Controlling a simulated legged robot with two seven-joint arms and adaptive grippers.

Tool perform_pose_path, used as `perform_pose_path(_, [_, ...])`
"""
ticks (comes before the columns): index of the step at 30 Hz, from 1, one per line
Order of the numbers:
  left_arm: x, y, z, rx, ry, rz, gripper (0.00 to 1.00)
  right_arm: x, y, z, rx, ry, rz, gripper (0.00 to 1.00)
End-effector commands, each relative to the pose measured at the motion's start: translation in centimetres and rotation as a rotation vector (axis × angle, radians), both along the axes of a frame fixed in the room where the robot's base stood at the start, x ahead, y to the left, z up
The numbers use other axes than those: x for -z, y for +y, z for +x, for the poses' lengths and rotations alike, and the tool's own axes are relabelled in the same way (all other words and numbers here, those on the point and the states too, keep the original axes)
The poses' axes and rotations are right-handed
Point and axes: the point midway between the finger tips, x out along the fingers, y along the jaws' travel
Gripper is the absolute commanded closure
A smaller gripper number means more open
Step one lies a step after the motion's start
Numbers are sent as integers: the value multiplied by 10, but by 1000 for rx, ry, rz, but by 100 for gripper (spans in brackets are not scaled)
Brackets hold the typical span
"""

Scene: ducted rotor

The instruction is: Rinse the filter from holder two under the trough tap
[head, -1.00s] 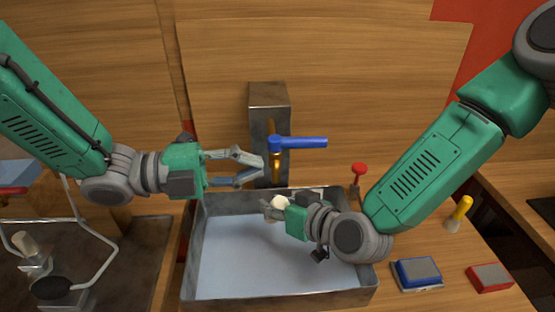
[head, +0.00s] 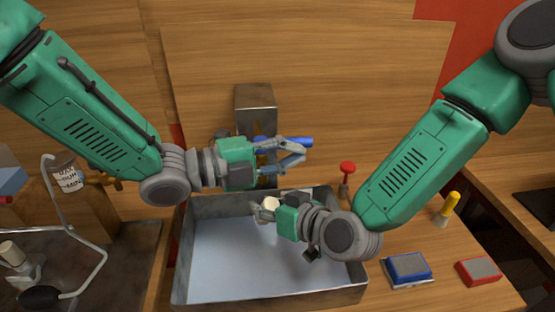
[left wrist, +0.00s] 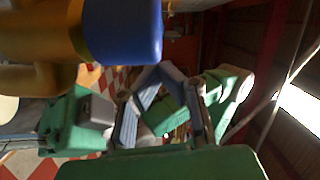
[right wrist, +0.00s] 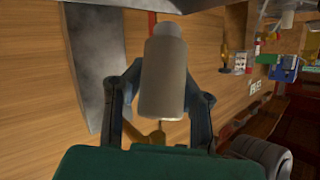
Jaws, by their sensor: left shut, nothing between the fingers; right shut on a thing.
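My right gripper (head: 268,208) is shut on a pale cylindrical filter (head: 272,203) and holds it over the back part of the trough (head: 270,298). The filter shows larger in the right wrist view (right wrist: 165,75), between the fingers. The brass tap stands at the trough's back, mostly hidden by my left gripper; its blue lever (head: 300,141) points right. My left gripper (head: 303,154) is shut and empty, in front of the lever; I cannot tell whether it touches. The left wrist view shows the lever's blue end (left wrist: 130,30) and brass body (left wrist: 40,60) close by. No water is visible.
A red knob (head: 347,167) and a yellow-handled tool (head: 450,205) stand right of the trough. At left are a labelled jar (head: 67,177), a bent tube (head: 96,258) and another pale cylinder (head: 13,253).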

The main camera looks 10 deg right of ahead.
Motion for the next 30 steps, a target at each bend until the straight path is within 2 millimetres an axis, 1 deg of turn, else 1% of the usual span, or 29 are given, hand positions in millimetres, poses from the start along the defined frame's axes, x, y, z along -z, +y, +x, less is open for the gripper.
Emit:
perform_pose_path(1, [1,0,6,0,0,-1,100,0,0,0,0,0,0,100])
perform_pose_path(3, [3,0,12,1,0,0,100,0,1,0,0,0,0,100])
perform_pose_path(6, [3,0,16,1,0,0,100,0,1,0,0,-1,-1,100])
perform_pose_path(16, [3,0,17,1,0,1,100,0,0,0,0,-1,1,100])
perform_pose_path(22, [5,-2,29,0,-2,1,100,0,0,0,0,-1,1,100])
perform_pose_path(30, [6,-1,32,-4,1,1,100,1,0,2,0,1,1,100])
